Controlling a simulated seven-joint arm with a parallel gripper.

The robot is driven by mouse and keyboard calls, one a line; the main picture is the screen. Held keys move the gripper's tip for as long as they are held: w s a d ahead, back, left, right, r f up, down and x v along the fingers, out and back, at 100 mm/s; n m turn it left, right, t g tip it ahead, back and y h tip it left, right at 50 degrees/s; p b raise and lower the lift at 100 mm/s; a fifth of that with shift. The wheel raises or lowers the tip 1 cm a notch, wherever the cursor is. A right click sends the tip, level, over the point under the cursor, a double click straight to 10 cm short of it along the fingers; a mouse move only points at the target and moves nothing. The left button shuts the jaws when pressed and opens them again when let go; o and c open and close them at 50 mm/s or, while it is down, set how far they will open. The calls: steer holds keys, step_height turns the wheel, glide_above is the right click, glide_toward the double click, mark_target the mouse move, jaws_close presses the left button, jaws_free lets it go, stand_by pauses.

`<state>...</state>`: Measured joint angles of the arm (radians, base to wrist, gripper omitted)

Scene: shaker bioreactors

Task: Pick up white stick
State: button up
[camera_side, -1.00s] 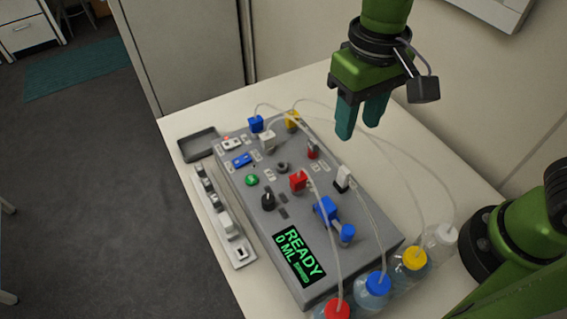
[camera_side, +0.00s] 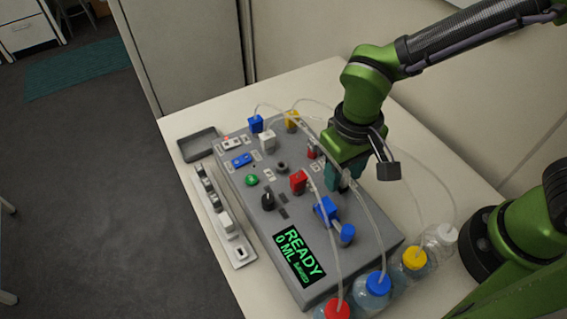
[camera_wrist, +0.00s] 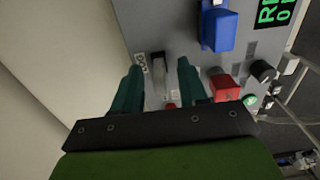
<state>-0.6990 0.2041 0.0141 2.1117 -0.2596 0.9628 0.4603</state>
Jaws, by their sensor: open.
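A white stick-like plug (camera_wrist: 158,76) stands on the grey device panel (camera_wrist: 150,20), between my two teal fingers in the wrist view. My gripper (camera_wrist: 158,68) is open around it, with a gap on each side. In the side view my gripper (camera_side: 342,184) is low over the right part of the device and hides the plug. A second white connector (camera_side: 267,141) with a tube stands farther back on the device.
Close by are a red plug (camera_side: 298,181), a blue handle (camera_side: 328,210) and a red-and-white plug (camera_side: 312,150). Tubes run past my gripper to bottles with red, blue (camera_side: 378,283), yellow (camera_side: 414,258) and white caps. A white rack (camera_side: 235,250) lies left of the device.

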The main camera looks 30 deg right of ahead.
steer(key=shift+c, duration=0.3)
jaws_close()
steer(key=shift+r, duration=0.1)
